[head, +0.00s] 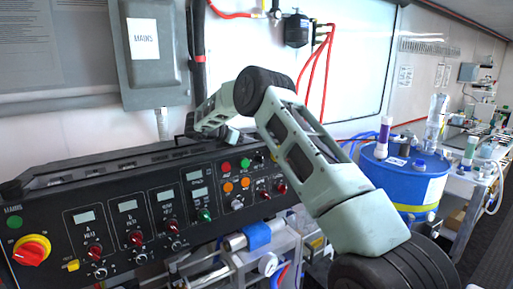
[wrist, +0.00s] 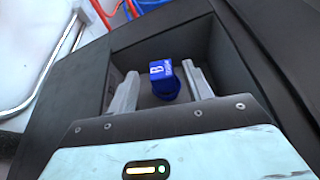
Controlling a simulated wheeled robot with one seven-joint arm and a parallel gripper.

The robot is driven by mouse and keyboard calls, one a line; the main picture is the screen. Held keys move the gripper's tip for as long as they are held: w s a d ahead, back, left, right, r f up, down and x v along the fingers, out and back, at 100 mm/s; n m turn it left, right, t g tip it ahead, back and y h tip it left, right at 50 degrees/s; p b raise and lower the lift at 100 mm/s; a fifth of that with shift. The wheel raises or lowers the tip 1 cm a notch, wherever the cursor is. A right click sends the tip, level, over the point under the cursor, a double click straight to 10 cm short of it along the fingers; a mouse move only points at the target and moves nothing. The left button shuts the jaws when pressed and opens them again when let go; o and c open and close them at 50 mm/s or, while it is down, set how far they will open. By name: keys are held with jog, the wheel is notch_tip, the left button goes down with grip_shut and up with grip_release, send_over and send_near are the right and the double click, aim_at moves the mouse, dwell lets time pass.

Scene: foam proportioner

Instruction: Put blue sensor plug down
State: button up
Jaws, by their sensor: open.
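The blue sensor plug (wrist: 166,84), marked with a white letter B, is in a dark recessed tray (wrist: 133,52) in the wrist view. My gripper (wrist: 161,88) is open, with one grey finger on each side of the plug. There appears to be a gap between the plug and each finger. The plug seems to rest on the tray floor, though its lower end is partly hidden. In the head view my arm reaches over the black control panel, and the plug cannot be made out there.
The black control panel (head: 150,215) with knobs and displays spans the front left. A blue drum (head: 420,178) with bottles on top stands at right. Red hoses (head: 312,70) hang on the back wall. Raised tray walls surround the fingers closely.

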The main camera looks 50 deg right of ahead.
jog(key=b+v, duration=0.2)
jog(key=v, duration=0.4)
jog(key=shift+a, duration=0.35)
jog(key=shift+w+r, duration=0.1)
